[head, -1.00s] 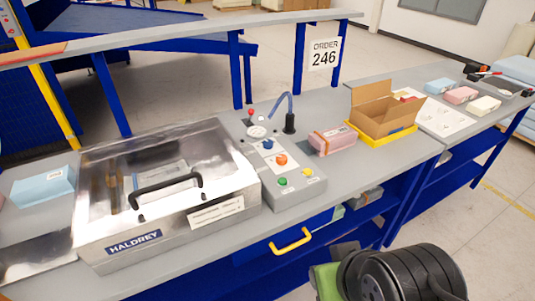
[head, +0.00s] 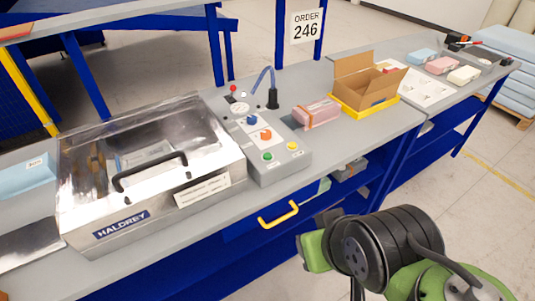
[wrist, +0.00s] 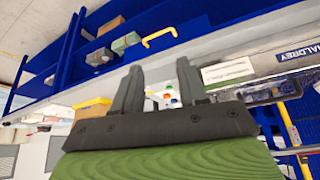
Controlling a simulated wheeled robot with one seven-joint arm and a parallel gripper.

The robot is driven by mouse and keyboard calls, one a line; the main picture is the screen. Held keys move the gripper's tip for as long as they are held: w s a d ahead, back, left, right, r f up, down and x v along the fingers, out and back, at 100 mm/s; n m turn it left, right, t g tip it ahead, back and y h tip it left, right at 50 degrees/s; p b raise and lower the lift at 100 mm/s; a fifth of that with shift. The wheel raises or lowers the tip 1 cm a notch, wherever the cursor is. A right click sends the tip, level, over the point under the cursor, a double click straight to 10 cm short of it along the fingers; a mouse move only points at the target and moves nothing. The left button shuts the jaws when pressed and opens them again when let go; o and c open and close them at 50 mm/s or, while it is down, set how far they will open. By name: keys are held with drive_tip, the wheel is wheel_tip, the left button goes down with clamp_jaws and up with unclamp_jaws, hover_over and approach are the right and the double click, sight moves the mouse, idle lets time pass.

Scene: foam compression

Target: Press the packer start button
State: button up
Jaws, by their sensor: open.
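The packer (head: 150,165) is a metal box with a clear lid, a black handle and a HALDREY label; its lid is down. The grey control panel (head: 285,168) at its right carries a green button (head: 267,156), a yellow button (head: 293,146), an orange knob (head: 265,134) and a blue knob (head: 251,120). My gripper (wrist: 160,82) is open and empty in the wrist view, with the panel's small coloured controls (wrist: 168,97) showing beyond and between its fingers. In the head view my arm is at lower right, apart from the panel; the fingertips cannot be made out there.
A pink foam pack (head: 316,112) and an open cardboard box (head: 366,85) on a yellow tray are right of the panel. A blue tube (head: 265,80) rises behind it. A yellow drawer handle (head: 278,213) sticks out at the bench front. The floor at right is clear.

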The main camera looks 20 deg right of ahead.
clamp_jaws()
idle(1.5)
